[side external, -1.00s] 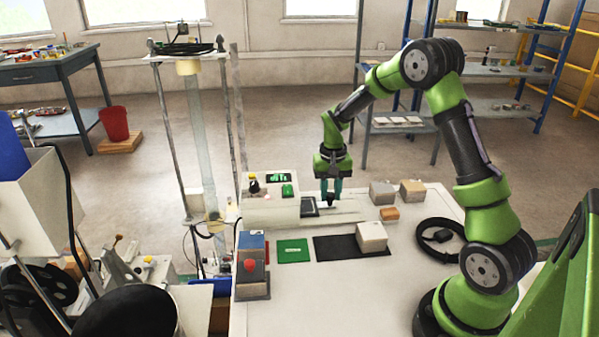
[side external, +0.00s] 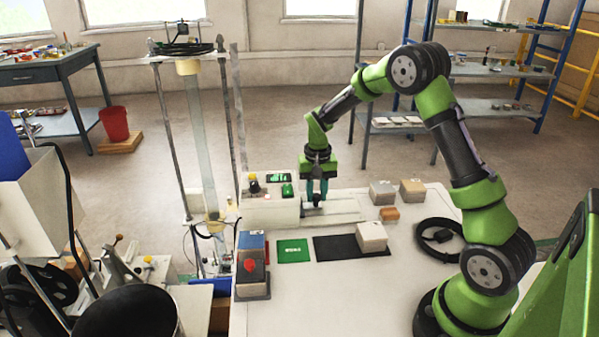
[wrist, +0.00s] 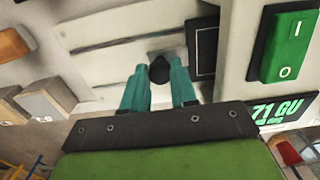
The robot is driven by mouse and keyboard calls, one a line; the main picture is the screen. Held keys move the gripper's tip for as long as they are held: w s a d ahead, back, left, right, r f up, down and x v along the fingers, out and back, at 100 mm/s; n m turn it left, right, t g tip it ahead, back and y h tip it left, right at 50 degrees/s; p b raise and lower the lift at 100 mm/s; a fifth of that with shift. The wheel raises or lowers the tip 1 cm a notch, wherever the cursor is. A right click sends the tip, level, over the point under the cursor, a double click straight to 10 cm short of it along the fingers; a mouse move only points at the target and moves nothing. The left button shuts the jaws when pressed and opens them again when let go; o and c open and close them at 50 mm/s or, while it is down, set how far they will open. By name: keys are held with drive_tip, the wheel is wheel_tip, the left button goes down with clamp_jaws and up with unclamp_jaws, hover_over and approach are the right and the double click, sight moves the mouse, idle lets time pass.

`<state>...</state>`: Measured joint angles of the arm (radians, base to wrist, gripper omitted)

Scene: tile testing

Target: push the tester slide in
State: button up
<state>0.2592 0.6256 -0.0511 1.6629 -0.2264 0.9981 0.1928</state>
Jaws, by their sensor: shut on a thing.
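The tester (side external: 270,211) is a pale box with a green display and a green rocker switch (side external: 287,190), which also shows in the wrist view (wrist: 284,47). Its slide has a dark plate (wrist: 203,48) and a round black knob (wrist: 159,69). Most of the plate is hidden inside the tester; only a narrow dark strip shows at the box's edge in the wrist view. My gripper (side external: 317,197) points down with its teal fingers on either side of the knob, shut on it. Pale rails (side external: 340,214) run right from the tester.
Several small blocks (side external: 383,191) stand right of the rails. In front lie a green mat (side external: 292,250), a black mat (side external: 335,248) with a pale block (side external: 371,236) on it, and a red-button box (side external: 251,279). A black ring (side external: 440,240) lies at the right.

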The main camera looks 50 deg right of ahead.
drive_tip(key=shift+w+a+r, duration=0.1)
drive_tip(key=shift+w+a, duration=0.7)
drive_tip(key=shift+w, duration=0.05)
drive_tip(key=o, duration=0.7)
drive_tip(key=shift+w, duration=0.1)
